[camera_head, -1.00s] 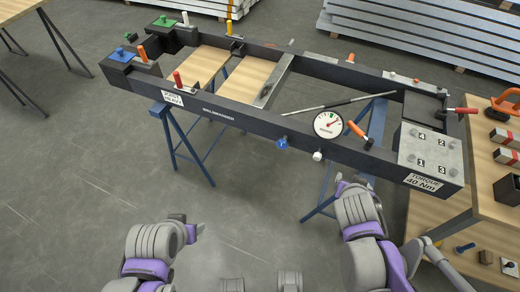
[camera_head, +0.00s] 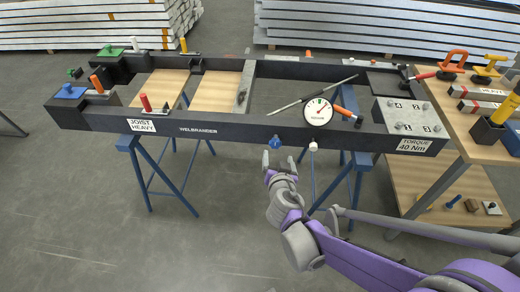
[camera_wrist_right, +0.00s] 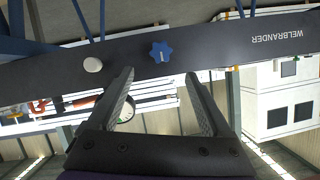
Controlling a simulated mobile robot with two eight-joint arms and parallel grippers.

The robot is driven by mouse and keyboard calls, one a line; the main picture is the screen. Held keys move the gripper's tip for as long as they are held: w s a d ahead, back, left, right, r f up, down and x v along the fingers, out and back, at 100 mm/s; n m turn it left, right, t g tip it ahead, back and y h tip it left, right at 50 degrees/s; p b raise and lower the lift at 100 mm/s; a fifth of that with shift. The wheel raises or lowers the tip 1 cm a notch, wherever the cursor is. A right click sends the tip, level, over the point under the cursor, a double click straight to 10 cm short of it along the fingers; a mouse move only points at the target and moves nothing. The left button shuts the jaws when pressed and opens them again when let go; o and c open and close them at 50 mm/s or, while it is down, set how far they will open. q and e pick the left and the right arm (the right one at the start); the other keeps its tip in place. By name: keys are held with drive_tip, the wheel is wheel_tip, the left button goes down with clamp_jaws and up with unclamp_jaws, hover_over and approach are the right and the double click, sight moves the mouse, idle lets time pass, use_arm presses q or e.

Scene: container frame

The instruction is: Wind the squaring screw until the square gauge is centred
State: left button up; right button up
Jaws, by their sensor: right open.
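A blue star-shaped knob (camera_head: 276,142), which looks like the squaring screw, sits on the front face of the dark frame (camera_head: 235,127). The round white square gauge (camera_head: 318,112) stands above it to the right; its red needle points to the upper right, off the green mark at the top. My right gripper (camera_head: 280,163) is open and empty just in front of and below the knob. In the right wrist view the blue knob (camera_wrist_right: 161,52) lies beyond and between the open fingertips (camera_wrist_right: 160,76), apart from them. The gauge is partly hidden there by a finger. My left gripper is out of view.
A white knob (camera_head: 313,147) is right of the blue one on the same face. A loose rod (camera_head: 300,98) and orange-handled tool (camera_head: 346,113) lie near the gauge. Blue trestles (camera_head: 350,180) stand below. A wooden table (camera_head: 480,145) with tools is at right.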

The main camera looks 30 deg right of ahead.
sight(276, 145)
drive_tip(key=b+x, duration=0.2)
drive_tip(key=x, duration=0.9)
drive_tip(key=shift+f+b, duration=0.1)
drive_tip(key=shift+b, duration=0.3)
clamp_jaws()
